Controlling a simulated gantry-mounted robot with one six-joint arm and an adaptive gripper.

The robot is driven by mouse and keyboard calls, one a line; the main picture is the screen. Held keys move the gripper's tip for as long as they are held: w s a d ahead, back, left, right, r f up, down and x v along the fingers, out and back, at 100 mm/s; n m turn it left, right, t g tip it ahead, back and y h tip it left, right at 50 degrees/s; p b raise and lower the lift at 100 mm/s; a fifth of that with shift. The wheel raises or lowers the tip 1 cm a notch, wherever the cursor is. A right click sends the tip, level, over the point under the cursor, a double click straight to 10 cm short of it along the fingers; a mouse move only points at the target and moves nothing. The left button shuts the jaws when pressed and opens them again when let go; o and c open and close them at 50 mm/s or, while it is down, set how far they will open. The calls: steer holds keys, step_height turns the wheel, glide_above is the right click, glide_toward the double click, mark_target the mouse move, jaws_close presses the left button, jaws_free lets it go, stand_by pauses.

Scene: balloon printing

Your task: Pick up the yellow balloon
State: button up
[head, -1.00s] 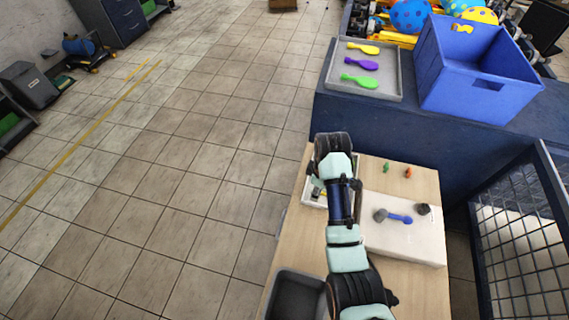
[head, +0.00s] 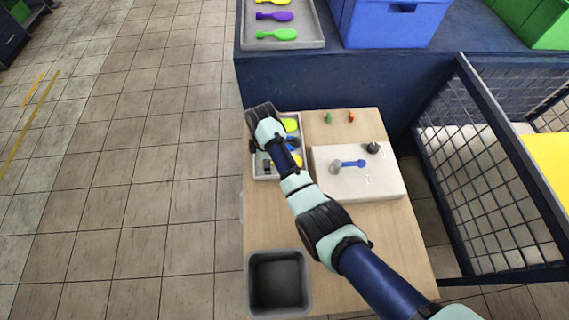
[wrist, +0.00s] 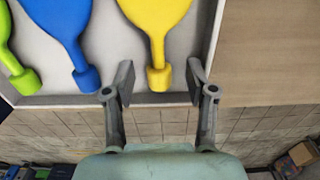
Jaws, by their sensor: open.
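The yellow balloon (wrist: 157,25) lies in a shallow tray (wrist: 215,30), its neck end pointing toward my gripper; part of it also shows in the head view (head: 298,160). My gripper (wrist: 160,82) is open and empty, with one finger on each side of the yellow neck end in the wrist view. I see a gap between each finger and the neck; I cannot tell the height gap. A blue balloon (wrist: 60,30) and a green balloon (wrist: 8,60) lie to the left of it in the same tray. In the head view my arm covers part of the tray.
A white block (head: 375,185) with a blue balloon on it stands right of the tray. A dark bin (head: 278,285) sits at the table's front left. Small green and orange items (head: 351,117) stand at the back. A wire-mesh barrier (head: 480,170) is to the right.

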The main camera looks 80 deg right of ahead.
steer(key=shift+f, duration=0.15)
steer(key=shift+c, duration=0.3)
steer(key=c, duration=0.8)
steer(key=shift+w, duration=0.1)
steer(key=shift+r+p, duration=5.15)
steer(key=shift+r, duration=4.9)
